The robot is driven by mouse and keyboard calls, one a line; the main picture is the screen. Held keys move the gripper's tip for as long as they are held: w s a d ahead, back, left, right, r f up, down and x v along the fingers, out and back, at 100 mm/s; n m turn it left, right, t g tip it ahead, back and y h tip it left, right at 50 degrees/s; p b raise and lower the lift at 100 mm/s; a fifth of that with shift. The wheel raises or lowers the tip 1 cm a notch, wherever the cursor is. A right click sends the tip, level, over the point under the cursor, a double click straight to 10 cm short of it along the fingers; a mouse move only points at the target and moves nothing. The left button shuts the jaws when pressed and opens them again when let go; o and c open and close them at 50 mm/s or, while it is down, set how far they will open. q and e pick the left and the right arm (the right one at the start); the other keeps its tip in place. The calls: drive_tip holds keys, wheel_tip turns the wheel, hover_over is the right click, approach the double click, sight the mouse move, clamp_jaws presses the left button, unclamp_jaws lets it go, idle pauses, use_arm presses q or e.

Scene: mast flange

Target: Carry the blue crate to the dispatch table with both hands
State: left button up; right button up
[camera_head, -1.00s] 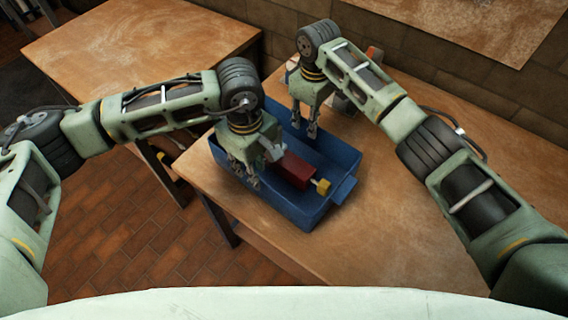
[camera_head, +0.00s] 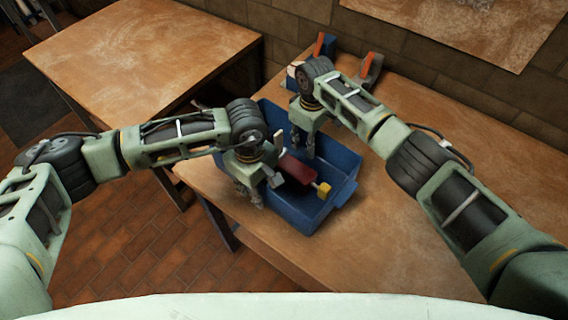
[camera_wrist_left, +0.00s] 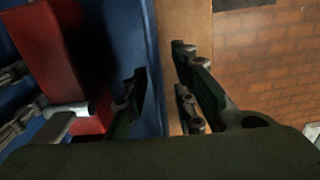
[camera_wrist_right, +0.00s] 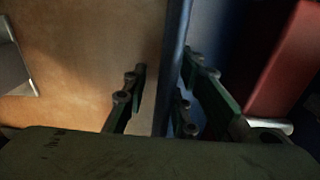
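The blue crate (camera_head: 341,168) stands on the wooden table on the right, near its left edge. A red block (camera_head: 296,170) and a yellow piece (camera_head: 322,190) lie in it. My left gripper (camera_head: 249,194) is at the crate's near-left wall. In the left wrist view its fingers (camera_wrist_left: 163,88) are apart, with the blue wall running between them. My right gripper (camera_head: 303,144) is at the far side of the crate. In the right wrist view its fingers (camera_wrist_right: 168,82) are apart, with the crate's rim (camera_wrist_right: 177,40) between them. The left end of the crate is partly hidden by my left arm.
A second wooden table (camera_head: 140,55), bare on top, stands at the far left, with a gap between the tables. Grey items with orange parts (camera_head: 370,68) stand behind the crate by the wall. The crate's table (camera_head: 470,150) is clear on the right.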

use_arm(q)
clamp_jaws()
use_arm(e)
clamp_jaws()
idle(0.4)
